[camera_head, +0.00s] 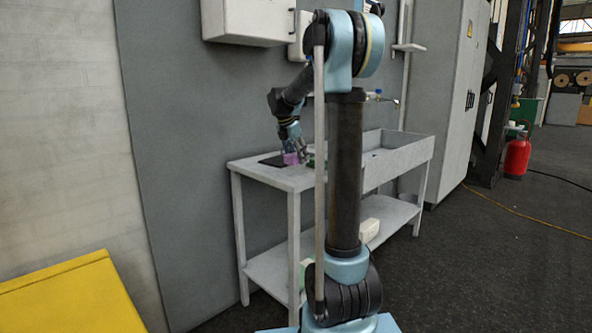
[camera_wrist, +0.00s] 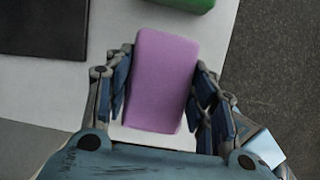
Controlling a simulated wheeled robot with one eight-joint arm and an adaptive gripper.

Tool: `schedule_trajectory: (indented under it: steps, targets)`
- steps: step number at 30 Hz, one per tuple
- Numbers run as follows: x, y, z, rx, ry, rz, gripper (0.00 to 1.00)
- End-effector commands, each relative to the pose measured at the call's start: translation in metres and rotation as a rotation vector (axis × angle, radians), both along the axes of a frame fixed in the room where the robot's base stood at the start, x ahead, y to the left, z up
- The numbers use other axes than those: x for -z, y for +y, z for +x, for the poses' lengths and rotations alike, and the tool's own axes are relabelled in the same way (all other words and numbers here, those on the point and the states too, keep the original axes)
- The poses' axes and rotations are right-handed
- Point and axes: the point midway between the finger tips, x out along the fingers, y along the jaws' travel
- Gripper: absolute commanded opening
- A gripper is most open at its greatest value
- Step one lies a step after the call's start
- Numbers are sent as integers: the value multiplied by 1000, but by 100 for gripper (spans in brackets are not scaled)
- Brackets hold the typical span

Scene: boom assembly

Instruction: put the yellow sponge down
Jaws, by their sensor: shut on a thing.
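No yellow sponge shows in either view; the block in my gripper is pink-purple. My gripper (camera_head: 297,147) is over the left part of the white table, pointing down. In the wrist view my gripper (camera_wrist: 162,85) is shut on the purple sponge (camera_wrist: 164,70), with a finger on each long side. The purple sponge (camera_head: 290,158) also shows small in the head view, at or just above the tabletop. I cannot tell whether it touches the table. The white table (camera_head: 305,182) has a lower shelf and a sink-like basin at its right.
A black flat mat (camera_wrist: 45,28) lies left of the sponge; it also shows in the head view (camera_head: 270,160). A green object (camera_wrist: 183,3) is just beyond the sponge. Bare white tabletop (camera_wrist: 110,25) lies between them. A yellow surface (camera_head: 70,295) stands at lower left.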

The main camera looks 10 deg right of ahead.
Motion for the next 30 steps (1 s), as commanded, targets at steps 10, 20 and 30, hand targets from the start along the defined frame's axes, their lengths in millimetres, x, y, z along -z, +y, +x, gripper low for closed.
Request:
schedule_trajectory:
  steps: [10, 20, 30]
  targets:
    - [31, -4, 1, 4, 0, 0, 25]
    - [46, -4, 0, 4, 0, 0, 25]
    - [47, -4, 0, 4, 0, 0, 71]
